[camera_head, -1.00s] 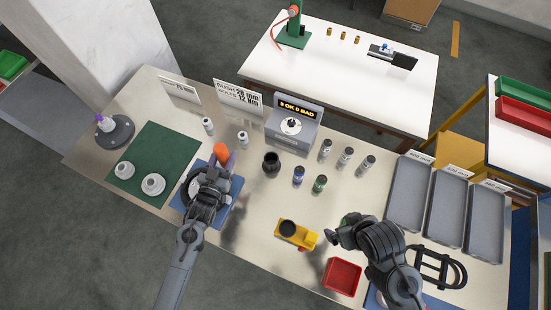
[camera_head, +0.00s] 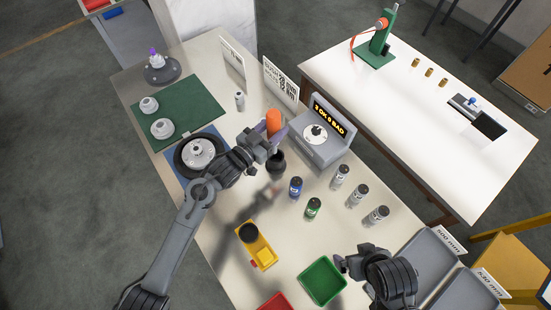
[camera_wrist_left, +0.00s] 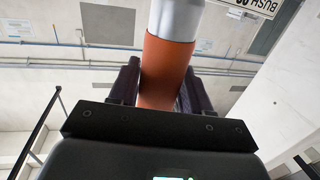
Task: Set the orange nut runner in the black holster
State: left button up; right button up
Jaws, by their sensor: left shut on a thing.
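The orange nut runner (camera_head: 274,121) is held upright in my left gripper (camera_head: 273,143), whose dark fingers close around it. In the left wrist view the orange body (camera_wrist_left: 163,72) with a silver section lies between the two fingers (camera_wrist_left: 158,88). The black holster (camera_head: 277,165), a round cup, stands on the bench directly below the gripper in the head view. The runner's lower end is hidden by the gripper, so I cannot tell whether it is inside the holster mouth. My right gripper (camera_head: 343,265) is by the green bin; its fingers are too small to read.
A grey counter box (camera_head: 325,137) stands just right of the holster. Blue (camera_head: 296,186) and green (camera_head: 313,207) capped bottles stand in front. A yellow fixture (camera_head: 262,253), green bin (camera_head: 321,281) and red bin (camera_head: 277,302) lie nearer. A dark round fixture (camera_head: 180,165) sits left.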

aim_at(276, 150)
pick_arm(q)
jog(key=f, duration=0.3)
jog(key=shift+s+d+f, duration=0.1)
jog(key=shift+d+f, duration=0.25)
jog(key=shift+d, duration=0.05)
jog(key=shift+a+f, duration=0.1)
jog(key=shift+f, duration=0.4)
notch_tip(276, 150, down, 4)
jog(key=shift+r, duration=0.2)
jog(key=shift+f, duration=0.25)
pick_arm(e)
jog(key=shift+d+f, duration=0.15)
jog(key=shift+d, duration=0.3)
pick_arm(q)
jog(key=shift+f+b, duration=0.2)
jog(key=shift+b, duration=0.1)
jog(key=o, duration=1.3)
jog(key=shift+f, duration=0.1)
jog(key=shift+c, duration=0.2)
pick_arm(e)
jog(key=shift+a+f, duration=0.1)
jog(key=shift+f, duration=0.05)
